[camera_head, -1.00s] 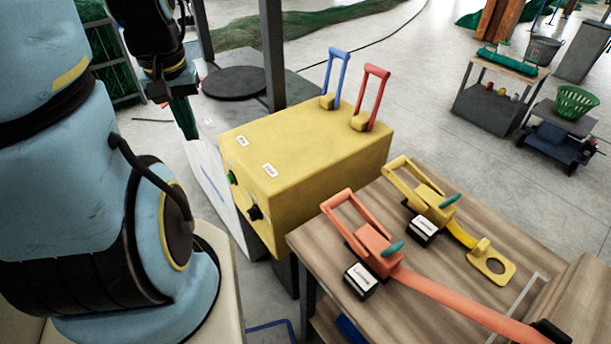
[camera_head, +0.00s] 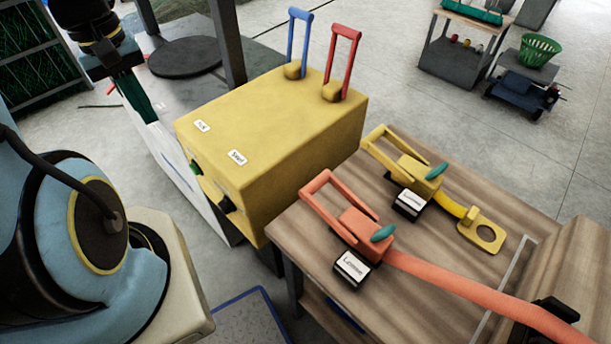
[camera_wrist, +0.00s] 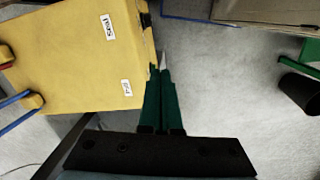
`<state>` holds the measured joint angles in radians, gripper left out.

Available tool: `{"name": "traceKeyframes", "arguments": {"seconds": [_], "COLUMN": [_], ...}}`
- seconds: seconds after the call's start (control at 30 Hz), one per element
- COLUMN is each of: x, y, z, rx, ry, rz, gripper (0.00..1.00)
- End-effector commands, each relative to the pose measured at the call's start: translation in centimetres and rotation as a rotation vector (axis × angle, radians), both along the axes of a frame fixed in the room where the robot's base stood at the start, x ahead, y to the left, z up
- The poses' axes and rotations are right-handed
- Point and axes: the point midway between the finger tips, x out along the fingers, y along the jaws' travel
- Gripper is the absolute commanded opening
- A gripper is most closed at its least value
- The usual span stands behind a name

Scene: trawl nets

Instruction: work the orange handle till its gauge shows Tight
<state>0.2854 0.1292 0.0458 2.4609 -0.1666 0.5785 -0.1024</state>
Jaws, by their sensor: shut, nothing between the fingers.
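The orange ratchet lies on the wooden table, with its looped orange handle (camera_head: 326,187) leaning up toward the yellow box. Its gauge (camera_head: 352,268) is a small white-faced dark box in front of it and appears to read Loose. An orange strap (camera_head: 470,287) runs from the ratchet to the right. My gripper (camera_head: 148,115) is far left of the handle, beyond the left side of the yellow box, with its green fingers pointing down. In the wrist view my gripper (camera_wrist: 163,72) is shut and empty, beside the yellow box. The orange handle is not in the wrist view.
A yellow box (camera_head: 280,130) with a blue lever (camera_head: 299,45) and a red lever (camera_head: 342,62) stands between my gripper and the table (camera_head: 420,290). A yellow ratchet (camera_head: 410,170) with its own gauge (camera_head: 409,204) sits just behind the orange one. A dark post (camera_head: 226,45) stands behind the box.

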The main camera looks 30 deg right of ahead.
Motion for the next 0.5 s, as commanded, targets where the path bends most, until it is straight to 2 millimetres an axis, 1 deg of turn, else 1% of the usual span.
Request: {"name": "traceKeyframes", "arguments": {"seconds": [0.03, 0.17, 0.27, 0.3, 0.33, 0.4, 0.5], "x": [-0.1, -1.0, -2.1, -2.7, -3.2, -4.4, -6.1], "y": [-1.1, -4.3, -7.9, -9.5, -10.7, -13.5, -16.8], "z": [-0.9, -2.7, -4.5, -5.2, -5.7, -6.7, -7.8], "rx": [-0.006, -0.023, -0.034, -0.036, -0.036, -0.034, -0.026], "ry": [0.028, 0.123, 0.223, 0.268, 0.303, 0.376, 0.468], "rz": [0.007, 0.046, 0.084, 0.102, 0.114, 0.141, 0.171], "gripper": [0.00, 0.00, 0.00, 0.00, 0.00, 0.00, 0.00]}}
